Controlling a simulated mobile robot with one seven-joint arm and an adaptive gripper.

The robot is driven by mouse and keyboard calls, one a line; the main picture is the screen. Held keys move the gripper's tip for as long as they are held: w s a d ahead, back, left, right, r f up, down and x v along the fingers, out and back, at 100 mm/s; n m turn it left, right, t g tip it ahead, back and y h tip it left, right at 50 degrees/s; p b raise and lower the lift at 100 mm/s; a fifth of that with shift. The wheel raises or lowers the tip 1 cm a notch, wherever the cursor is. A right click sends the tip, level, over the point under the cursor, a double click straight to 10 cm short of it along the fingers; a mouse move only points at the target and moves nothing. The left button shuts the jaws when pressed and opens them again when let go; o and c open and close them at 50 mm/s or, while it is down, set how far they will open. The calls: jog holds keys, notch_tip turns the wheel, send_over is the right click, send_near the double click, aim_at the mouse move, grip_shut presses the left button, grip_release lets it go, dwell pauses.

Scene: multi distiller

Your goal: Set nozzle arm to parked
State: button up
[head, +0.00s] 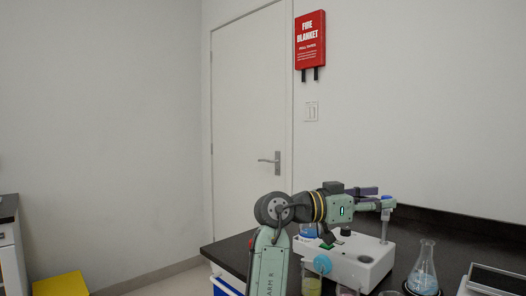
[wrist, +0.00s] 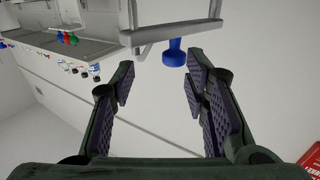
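A blue flared knob (wrist: 174,54) on a grey bar (wrist: 190,29) shows just beyond the fingertips.
A flask of blue liquid (head: 424,272) and a flat grey device (head: 495,280) stand right of the distiller. Small beakers (head: 312,284) stand in front. A red fire blanket box (head: 310,40) hangs on the wall behind. The air above the bench is clear.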

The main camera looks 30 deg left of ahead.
jog(key=s+a+r+n+t+y+p, duration=0.1)
jog(key=s+a+r+n+t+y, duration=0.2)
jog(key=a, duration=0.4)
jog(key=s+a+r+n+t+y+p, duration=0.2)
jog(key=s+a+r+n+t+y, duration=0.1)
jog(key=a+y, duration=0.4)
jog(key=s+a+r+n+t+y+p, duration=0.2)
jog(key=s+a+r+n+t+y, duration=0.1)
jog(key=a, duration=0.6)
jog(key=shift+s+r+n+t+y, duration=0.35)
jog(key=shift+r+n+t+y, duration=0.6)
jog(key=shift+r+t, duration=0.9)
jog(key=shift+f+t, duration=0.25)
jog(key=m+g+h+p, duration=0.4)
jog(key=g+h+p, duration=0.2)
jog(key=g, duration=0.1)
send_near(387, 196)
jog(key=p+x, duration=0.2)
jog(key=x, duration=0.7)
jog(key=shift+f, duration=0.2)
jog(key=shift+w+d+f, duration=0.1)
jog(key=shift+w+d, duration=0.05)
jog(key=shift+w, duration=0.4)
